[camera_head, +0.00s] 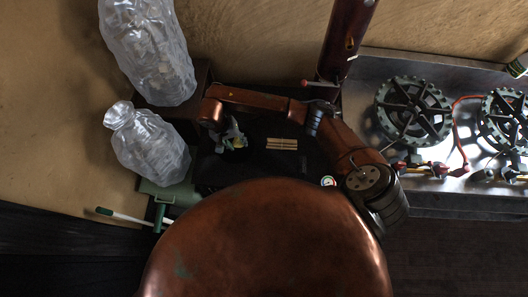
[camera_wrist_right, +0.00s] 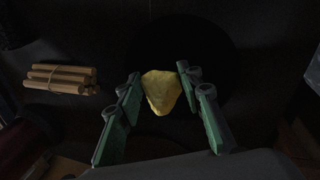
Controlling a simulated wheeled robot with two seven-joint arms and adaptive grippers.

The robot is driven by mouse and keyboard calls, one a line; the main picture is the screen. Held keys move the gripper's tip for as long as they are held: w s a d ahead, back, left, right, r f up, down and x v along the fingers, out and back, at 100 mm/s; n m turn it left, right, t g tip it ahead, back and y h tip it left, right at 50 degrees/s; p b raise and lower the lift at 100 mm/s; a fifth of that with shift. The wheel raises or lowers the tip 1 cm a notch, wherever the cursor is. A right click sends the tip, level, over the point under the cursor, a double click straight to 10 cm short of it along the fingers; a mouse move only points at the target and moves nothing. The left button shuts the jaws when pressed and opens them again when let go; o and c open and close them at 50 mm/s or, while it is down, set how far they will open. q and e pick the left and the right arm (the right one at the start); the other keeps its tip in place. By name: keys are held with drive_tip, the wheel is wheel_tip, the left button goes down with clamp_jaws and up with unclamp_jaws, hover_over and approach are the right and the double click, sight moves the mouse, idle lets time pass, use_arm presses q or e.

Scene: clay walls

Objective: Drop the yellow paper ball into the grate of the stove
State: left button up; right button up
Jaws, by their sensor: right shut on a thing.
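The yellow paper ball (camera_wrist_right: 161,92) sits between the fingertips of my right gripper (camera_wrist_right: 160,76) in the right wrist view. The fingers are shut on it. In the head view my right gripper (camera_head: 232,137) hangs over the black stove top (camera_head: 260,168), left of the wood bundle; the ball is hard to make out there. In the wrist view a round black area (camera_wrist_right: 212,50) lies behind and around the ball on the dark stove top. Its grate bars do not show, and I cannot tell the ball's height above it. My left gripper is not in view.
A tied bundle of wood sticks (camera_head: 282,144) lies on the stove top; it also shows in the wrist view (camera_wrist_right: 60,78). A metal counter with round burners (camera_head: 413,108) is at the right.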

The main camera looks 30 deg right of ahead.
drive_tip(key=shift+a+b+x, duration=0.2)
drive_tip(key=shift+b+x, duration=0.15)
drive_tip(key=shift+x, duration=0.65)
drive_tip(key=shift+w, duration=0.1)
drive_tip(key=o, duration=0.8)
drive_tip(key=shift+o, duration=0.2)
drive_tip(key=shift+r, duration=0.1)
drive_tip(key=v, duration=0.7)
drive_tip(key=shift+a+r, duration=0.15)
drive_tip(key=shift+r, duration=0.05)
drive_tip(key=shift+w+r, duration=0.1)
